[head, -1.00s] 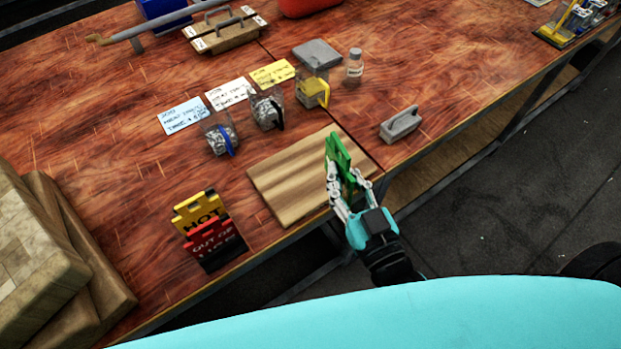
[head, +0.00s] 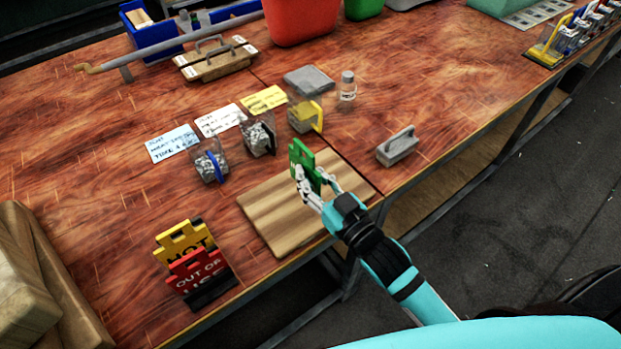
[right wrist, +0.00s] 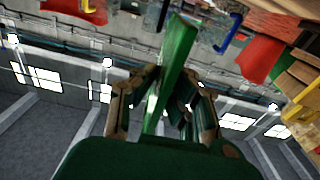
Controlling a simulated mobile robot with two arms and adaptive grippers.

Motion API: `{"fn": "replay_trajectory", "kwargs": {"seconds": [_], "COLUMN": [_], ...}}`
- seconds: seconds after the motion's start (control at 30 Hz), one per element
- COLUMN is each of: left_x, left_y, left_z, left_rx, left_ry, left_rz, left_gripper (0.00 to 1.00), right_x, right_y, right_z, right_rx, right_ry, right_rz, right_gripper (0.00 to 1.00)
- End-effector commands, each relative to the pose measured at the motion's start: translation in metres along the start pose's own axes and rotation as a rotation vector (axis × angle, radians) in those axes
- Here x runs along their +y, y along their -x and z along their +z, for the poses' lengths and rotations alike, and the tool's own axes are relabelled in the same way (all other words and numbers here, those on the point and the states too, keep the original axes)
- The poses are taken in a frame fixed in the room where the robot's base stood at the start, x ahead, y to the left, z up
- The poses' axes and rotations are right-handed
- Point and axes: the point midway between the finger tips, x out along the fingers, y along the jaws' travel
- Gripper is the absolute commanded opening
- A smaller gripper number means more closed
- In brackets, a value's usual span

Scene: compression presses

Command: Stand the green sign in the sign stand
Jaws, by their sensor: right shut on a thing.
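The green sign (head: 301,158) is held upright by my right gripper (head: 311,187) above the striped wooden board. In the right wrist view the green sign (right wrist: 176,62) stands edge-on between the two fingers of the gripper (right wrist: 162,105), which is shut on it. The sign stand (head: 213,292) is a dark base near the table's front edge, left of the board. A yellow HOT sign (head: 178,238) and a red OUT OF USE sign (head: 194,271) stand in it, the red one in front. My left gripper is not in view.
A grey block with a handle (head: 398,146) is at right. Stacked blocks (head: 40,285) are at the left.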

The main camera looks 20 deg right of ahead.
Motion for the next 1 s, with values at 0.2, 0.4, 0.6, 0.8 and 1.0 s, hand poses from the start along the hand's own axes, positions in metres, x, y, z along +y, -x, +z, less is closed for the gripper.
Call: {"fn": "replay_trajectory", "kwargs": {"seconds": [0.2,0.4,0.6,0.8,1.0], "left_x": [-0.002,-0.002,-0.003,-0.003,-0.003], "left_y": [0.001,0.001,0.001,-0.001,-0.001], "left_z": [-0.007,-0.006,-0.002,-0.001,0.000], "left_rx": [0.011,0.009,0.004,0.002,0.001], "left_ry": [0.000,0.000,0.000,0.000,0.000], "left_rz": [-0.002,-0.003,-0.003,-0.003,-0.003], "left_gripper": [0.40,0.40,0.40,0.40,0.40], "right_x": [0.011,0.010,0.010,0.010,0.010], "right_y": [-0.010,-0.008,-0.007,-0.007,-0.007], "right_z": [0.008,0.034,0.037,0.040,0.041], "right_rx": [-0.002,-0.001,0.001,0.000,0.000], "right_ry": [0.000,-0.002,0.000,0.000,0.000], "right_rz": [0.001,0.001,0.000,0.000,0.000], "right_gripper": [0.00,0.00,0.00,0.00,0.27]}}
